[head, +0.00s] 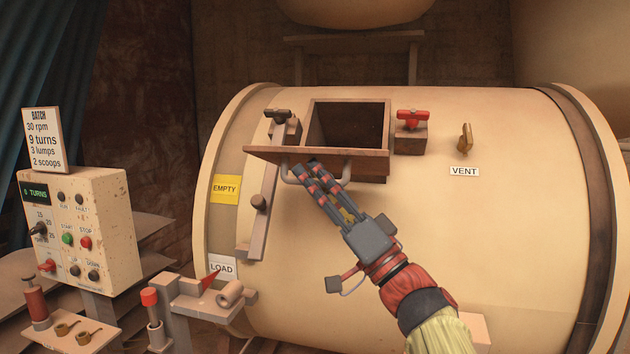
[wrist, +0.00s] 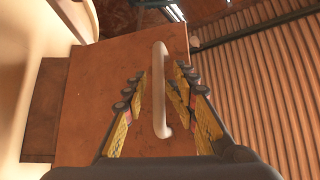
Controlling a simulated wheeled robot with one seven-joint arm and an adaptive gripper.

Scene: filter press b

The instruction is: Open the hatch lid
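The hatch lid (head: 265,153) shows nearly edge-on in the head view, at the front rim of the hatch box (head: 388,125). The dark hatch opening (head: 345,122) behind it is uncovered. In the wrist view the lid is a flat brown panel (wrist: 105,80) with a pale bar handle (wrist: 160,85) on it. The handle's end also shows below the lid in the head view (head: 290,176). My gripper (head: 316,170) is at the lid's front, below its edge. In the wrist view my open fingers (wrist: 160,80) stand either side of the handle, with gaps showing.
Beside the hatch are a dark-handled latch (head: 278,114) on the left and a red-handled one (head: 412,119) on the right. A brass vent handle (head: 466,138) is further right. A control box (head: 95,215) and a tool stand (head: 200,298) are at the left.

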